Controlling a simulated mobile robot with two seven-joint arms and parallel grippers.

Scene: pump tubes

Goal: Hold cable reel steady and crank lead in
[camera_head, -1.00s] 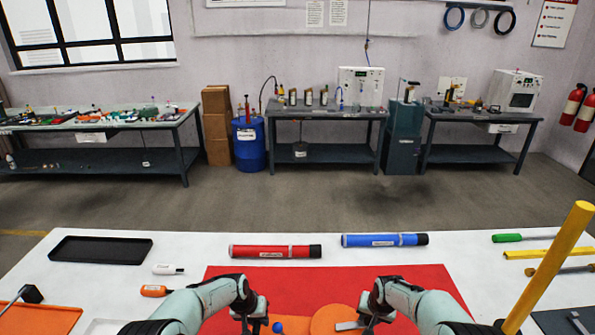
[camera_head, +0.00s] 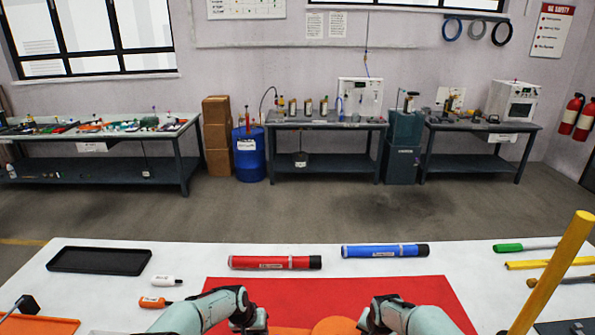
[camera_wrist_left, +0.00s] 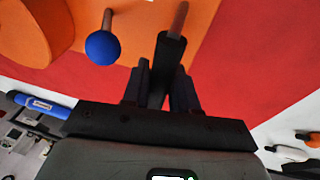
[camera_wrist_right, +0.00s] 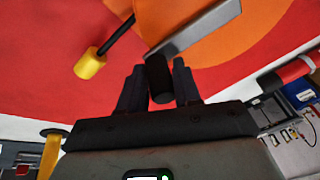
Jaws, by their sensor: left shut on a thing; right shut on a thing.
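The orange cable reel shows at the bottom edge of the head view, with its round orange drum (camera_head: 335,326) mostly cut off. In the left wrist view the drum (camera_wrist_left: 20,30) and orange base (camera_wrist_left: 140,20) show, with a blue ball knob (camera_wrist_left: 102,47) on a rod. My left gripper (camera_wrist_left: 163,88) is shut on a black upright handle (camera_wrist_left: 171,52) on the base. My right gripper (camera_wrist_right: 158,85) is shut on the black grip (camera_wrist_right: 158,72) of the grey crank arm (camera_wrist_right: 195,28). A yellow knob (camera_wrist_right: 90,64) on a black rod stands beside it. The lead is not distinguishable.
A red mat (camera_head: 325,288) lies under the reel. A red tube (camera_head: 275,262) and a blue tube (camera_head: 385,251) lie behind it. A black tray (camera_head: 100,260) is at the left. A yellow post (camera_head: 555,270) stands at the right, near a green-handled tool (camera_head: 508,248).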

